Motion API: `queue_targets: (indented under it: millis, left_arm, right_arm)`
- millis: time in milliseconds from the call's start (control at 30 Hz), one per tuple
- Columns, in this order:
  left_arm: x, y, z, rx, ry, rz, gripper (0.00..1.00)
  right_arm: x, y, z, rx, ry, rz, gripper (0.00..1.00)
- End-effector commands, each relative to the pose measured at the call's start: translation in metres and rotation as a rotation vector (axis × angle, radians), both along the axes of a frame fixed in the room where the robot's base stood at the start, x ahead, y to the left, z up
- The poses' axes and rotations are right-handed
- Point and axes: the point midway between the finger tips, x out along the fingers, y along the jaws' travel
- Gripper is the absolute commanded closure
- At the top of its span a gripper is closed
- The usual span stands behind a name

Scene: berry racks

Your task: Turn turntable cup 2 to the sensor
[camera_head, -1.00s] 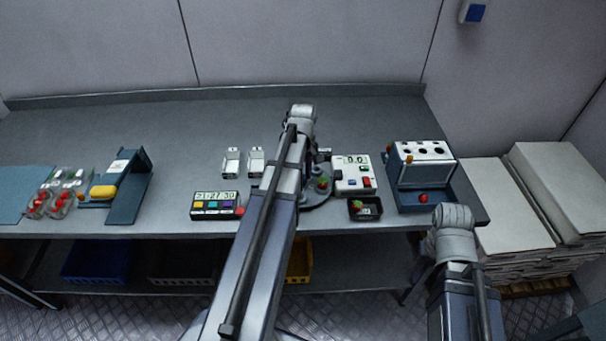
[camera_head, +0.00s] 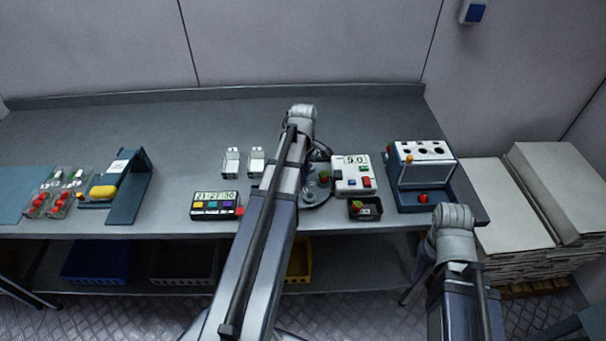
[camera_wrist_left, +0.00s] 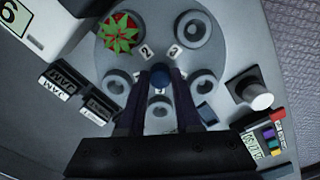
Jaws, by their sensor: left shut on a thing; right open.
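The grey turntable (camera_head: 317,198) sits on the bench, mostly hidden by my left arm in the head view. In the left wrist view its disc (camera_wrist_left: 160,22) carries several round cups. A strawberry (camera_wrist_left: 119,33) sits in the upper left cup, beside a small tag that appears to read 2 (camera_wrist_left: 145,53). My left gripper (camera_wrist_left: 160,72) is shut on the dark blue knob (camera_wrist_left: 159,80) at the turntable's middle. The white box with a digital display (camera_head: 353,175) stands right of the turntable. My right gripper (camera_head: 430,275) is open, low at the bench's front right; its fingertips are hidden.
A black tray with a strawberry (camera_head: 365,208) lies in front of the white box. A blue stand with holes (camera_head: 422,176) is at the right. A button panel (camera_head: 215,205) and two small white holders (camera_head: 244,162) are left of my arm. The back of the bench is clear.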

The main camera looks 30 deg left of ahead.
Motion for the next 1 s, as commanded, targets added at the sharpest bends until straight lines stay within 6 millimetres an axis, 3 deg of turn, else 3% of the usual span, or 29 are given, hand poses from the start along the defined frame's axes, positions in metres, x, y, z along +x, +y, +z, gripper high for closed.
queue_targets:
  millis: [733,767,1000]
  left_arm:
    - [-0.0002,-0.0002,-0.0001,0.000,0.001,0.041,1.00]
    - [-0.0003,-0.0002,-0.0001,0.000,0.001,0.041,0.66]
    - [-0.0001,-0.0001,0.0000,0.000,0.000,0.041,0.39]
  right_arm:
    - [0.0000,0.0000,-0.0001,0.000,0.000,0.000,0.50]
    - [0.0000,0.0000,-0.0001,0.000,0.000,0.000,0.50]
    - [0.0000,0.0000,0.0000,0.000,0.000,0.000,0.50]
